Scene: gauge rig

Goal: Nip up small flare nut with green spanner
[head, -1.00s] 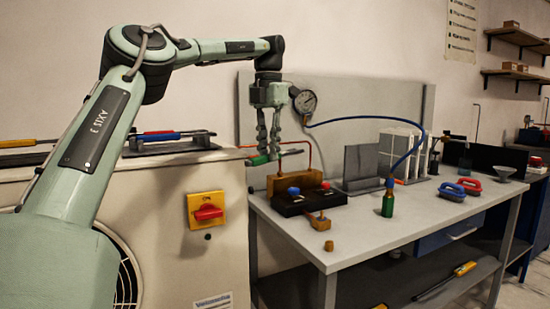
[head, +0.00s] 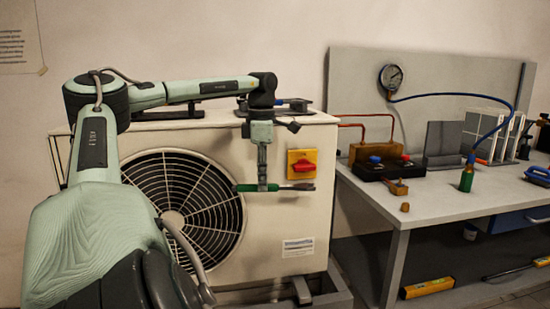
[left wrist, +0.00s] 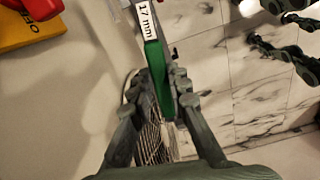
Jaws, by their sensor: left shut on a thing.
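My left gripper (head: 263,187) points down in front of the outdoor unit, left of its red switch. It is shut on the green spanner (head: 290,187), which lies level across its fingers in the head view. In the left wrist view the spanner (left wrist: 155,65) shows a green handle and a "17 mm" label between the fingers. The small flare nut cannot be made out with certainty. Copper pipes (head: 352,125) run to a brass block (head: 373,149) on the bench. Dark green parts at the upper right of the wrist view look like my right gripper (left wrist: 285,48); its opening is unclear.
The outdoor unit (head: 270,225) has a fan grille and a yellow-and-red switch (head: 303,164). The bench (head: 440,203) at right holds a black valve block (head: 388,168), a brass fitting (head: 405,207) and a green bottle (head: 467,176). A gauge (head: 391,77) is on the back panel.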

